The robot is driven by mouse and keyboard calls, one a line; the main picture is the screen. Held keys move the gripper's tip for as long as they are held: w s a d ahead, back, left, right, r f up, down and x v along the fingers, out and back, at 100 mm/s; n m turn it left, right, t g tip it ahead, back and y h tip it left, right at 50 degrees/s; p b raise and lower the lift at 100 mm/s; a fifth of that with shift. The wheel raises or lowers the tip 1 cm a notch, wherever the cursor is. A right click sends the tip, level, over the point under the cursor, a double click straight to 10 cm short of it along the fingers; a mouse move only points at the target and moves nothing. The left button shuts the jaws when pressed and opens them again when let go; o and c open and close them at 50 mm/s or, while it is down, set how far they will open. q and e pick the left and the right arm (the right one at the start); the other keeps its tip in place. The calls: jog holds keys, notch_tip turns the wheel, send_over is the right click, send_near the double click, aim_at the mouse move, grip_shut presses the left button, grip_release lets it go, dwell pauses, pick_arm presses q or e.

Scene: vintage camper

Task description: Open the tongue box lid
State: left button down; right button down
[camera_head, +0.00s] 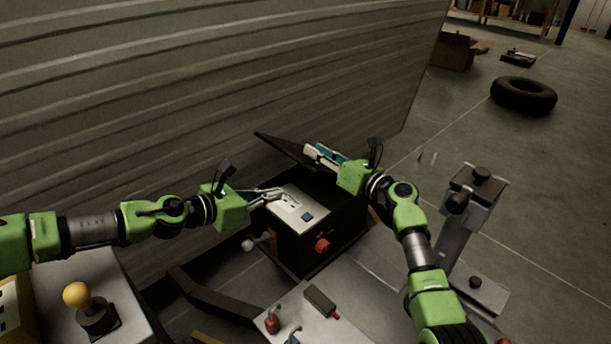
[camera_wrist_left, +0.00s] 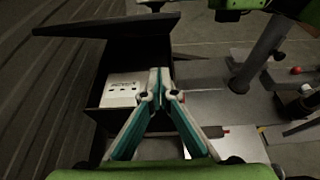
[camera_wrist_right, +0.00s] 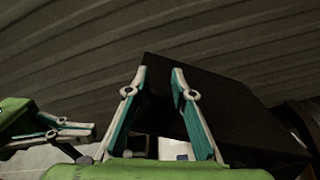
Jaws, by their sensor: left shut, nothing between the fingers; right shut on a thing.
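The black tongue box (camera_head: 345,222) stands against the ribbed camper wall. Its dark lid (camera_head: 275,143) is tilted up, with the box top open beneath it. The raised lid also shows in the left wrist view (camera_wrist_left: 105,27) and in the right wrist view (camera_wrist_right: 235,112). My right gripper (camera_head: 312,151) is shut on the lid, its fingers at the lid's edge; the exact contact is partly hidden. My left gripper (camera_head: 279,193) is shut and empty beside the box's top edge, below the lid. Its fingertips meet in the left wrist view (camera_wrist_left: 160,76).
A white panel (camera_head: 290,208) with a blue square sits in the box, and a red knob (camera_head: 322,245) is on its front. A grey post (camera_head: 465,220) stands to the right. A tyre (camera_head: 523,94) lies on the open floor at the far right.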

jog(key=shift+w+d+f, duration=0.1)
jog(key=shift+d+f, duration=0.05)
jog(key=shift+d, duration=0.15)
pick_arm(q)
jog(key=w+d, duration=0.7)
jog(key=shift+w+d, duration=0.35)
jog(key=shift+d, duration=0.05)
jog(key=shift+r, duration=0.1)
